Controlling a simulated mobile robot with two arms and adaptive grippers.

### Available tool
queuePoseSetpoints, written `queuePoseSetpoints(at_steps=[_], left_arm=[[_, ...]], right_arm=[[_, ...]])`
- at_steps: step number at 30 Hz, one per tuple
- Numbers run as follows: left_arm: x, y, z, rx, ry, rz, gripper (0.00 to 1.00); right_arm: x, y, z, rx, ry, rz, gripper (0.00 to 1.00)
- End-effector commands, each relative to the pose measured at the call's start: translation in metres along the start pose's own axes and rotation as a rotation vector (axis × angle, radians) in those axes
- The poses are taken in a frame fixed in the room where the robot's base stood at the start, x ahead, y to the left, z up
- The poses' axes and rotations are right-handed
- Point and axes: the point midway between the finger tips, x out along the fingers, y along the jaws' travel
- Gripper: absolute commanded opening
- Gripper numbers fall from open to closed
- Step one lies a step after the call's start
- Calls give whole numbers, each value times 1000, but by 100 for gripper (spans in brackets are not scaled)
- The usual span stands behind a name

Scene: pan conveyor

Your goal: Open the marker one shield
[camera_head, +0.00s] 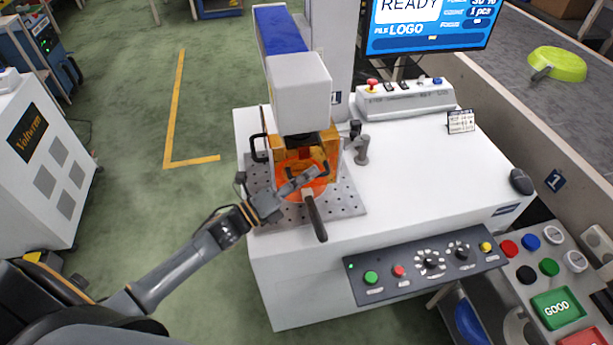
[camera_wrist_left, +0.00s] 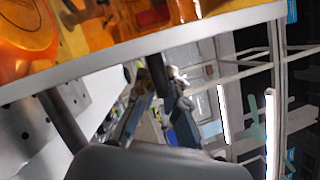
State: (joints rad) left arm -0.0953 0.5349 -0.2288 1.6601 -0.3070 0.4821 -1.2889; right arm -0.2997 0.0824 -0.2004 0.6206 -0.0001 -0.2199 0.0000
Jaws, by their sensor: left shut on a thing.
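The marker one shield (camera_head: 328,150) is a see-through orange cover under the white marker head (camera_head: 300,88). It encloses the work spot on the perforated plate (camera_head: 346,200). My left gripper (camera_head: 304,179) is at the front of the shield and shut on its handle, which the fingers mostly hide. A pan with a dark handle (camera_head: 315,220) sits at the shield, its handle pointing toward the front. In the left wrist view the orange shield (camera_wrist_left: 85,30) fills the upper left, close to the gripper. My right gripper is not in view.
The control panel (camera_head: 425,268) lines the machine's front edge. A clamp post (camera_head: 362,150) stands right of the shield. A monitor (camera_head: 425,25) reads READY. A lime pan (camera_head: 557,64) lies on the conveyor (camera_head: 530,105). Green floor is free to the left.

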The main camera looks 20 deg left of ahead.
Motion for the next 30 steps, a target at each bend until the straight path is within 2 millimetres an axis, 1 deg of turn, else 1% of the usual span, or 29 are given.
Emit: queuePoseSetpoints(at_steps=[1, 6, 9, 12, 16, 25, 26, 27, 30], left_arm=[[5, -20, 13, 6, -2, -7, 0], [15, -61, 38, 6, -4, -8, 0], [20, -80, 49, 6, -3, -8, 0], [23, -92, 56, 6, -4, -7, 0], [24, -98, 60, 4, -5, -8, 0], [24, -96, 59, 4, -5, -7, 0], [24, -96, 59, 3, -5, -7, 14], [24, -96, 59, 3, -5, -6, 20], [24, -96, 58, 3, -4, -6, 20]], right_arm=[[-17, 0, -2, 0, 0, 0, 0], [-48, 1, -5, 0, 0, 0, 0], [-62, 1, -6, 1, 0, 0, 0], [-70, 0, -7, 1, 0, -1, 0], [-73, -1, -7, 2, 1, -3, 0], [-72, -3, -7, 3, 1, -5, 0], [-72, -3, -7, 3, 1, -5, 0], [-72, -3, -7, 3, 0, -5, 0], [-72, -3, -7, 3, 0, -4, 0]])
